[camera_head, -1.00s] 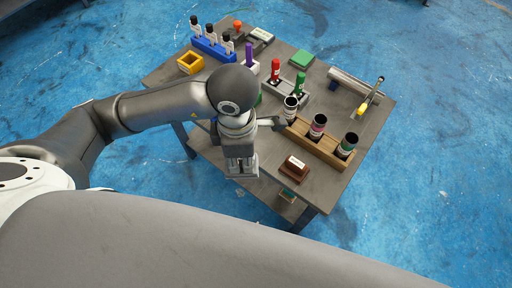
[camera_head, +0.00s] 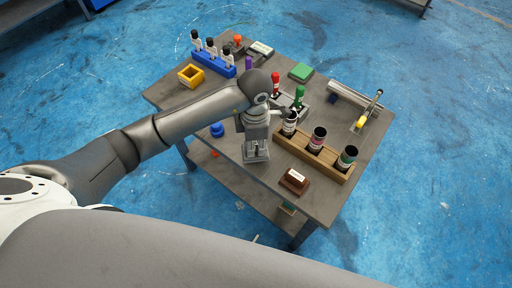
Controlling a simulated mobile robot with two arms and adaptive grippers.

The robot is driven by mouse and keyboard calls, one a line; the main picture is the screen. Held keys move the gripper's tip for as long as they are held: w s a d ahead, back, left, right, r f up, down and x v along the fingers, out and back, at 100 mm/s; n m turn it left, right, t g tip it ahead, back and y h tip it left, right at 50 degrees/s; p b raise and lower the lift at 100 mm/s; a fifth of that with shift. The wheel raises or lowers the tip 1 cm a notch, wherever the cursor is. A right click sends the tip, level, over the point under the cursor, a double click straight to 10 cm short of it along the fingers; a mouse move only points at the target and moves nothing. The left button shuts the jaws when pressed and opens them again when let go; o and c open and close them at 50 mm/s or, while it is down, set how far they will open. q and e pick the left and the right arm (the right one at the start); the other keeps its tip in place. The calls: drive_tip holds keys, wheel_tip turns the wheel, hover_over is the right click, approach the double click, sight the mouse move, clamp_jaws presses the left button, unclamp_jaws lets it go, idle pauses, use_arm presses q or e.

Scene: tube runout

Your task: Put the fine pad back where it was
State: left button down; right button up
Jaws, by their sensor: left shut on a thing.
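My left gripper (camera_head: 256,154) points down over the near left part of the grey table, left of the wooden holder. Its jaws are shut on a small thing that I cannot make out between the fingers. A brown block with a white label (camera_head: 294,181) lies near the table's front edge, right of the gripper and apart from it. A dark block with a white label (camera_head: 262,49) lies at the back edge. The labels are too small to read, so I cannot tell which thing is the fine pad. My right gripper is not in view.
A wooden holder (camera_head: 338,175) with dark bottles stands right of the gripper. Red and green handled tools (camera_head: 299,93) stand behind. A blue rack (camera_head: 212,64), yellow square frame (camera_head: 191,77), green block (camera_head: 301,72) and metal rail fixture (camera_head: 356,97) are farther back.

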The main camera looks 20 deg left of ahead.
sight(256, 149)
use_arm(q)
drive_tip(key=shift+w+f, duration=0.2)
drive_tip(key=shift+f, duration=0.1)
wheel_tip(256, 149, down, 3)
drive_tip(key=shift+w+p, duration=0.1)
drive_tip(key=shift+p, duration=0.2)
drive_tip(key=shift+f, duration=0.1)
drive_tip(key=shift+f, duration=0.1)
drive_tip(key=c, duration=1.7)
unclamp_jaws()
drive_tip(key=shift+f, duration=0.1)
drive_tip(key=o, duration=0.4)
drive_tip(key=shift+o, duration=0.2)
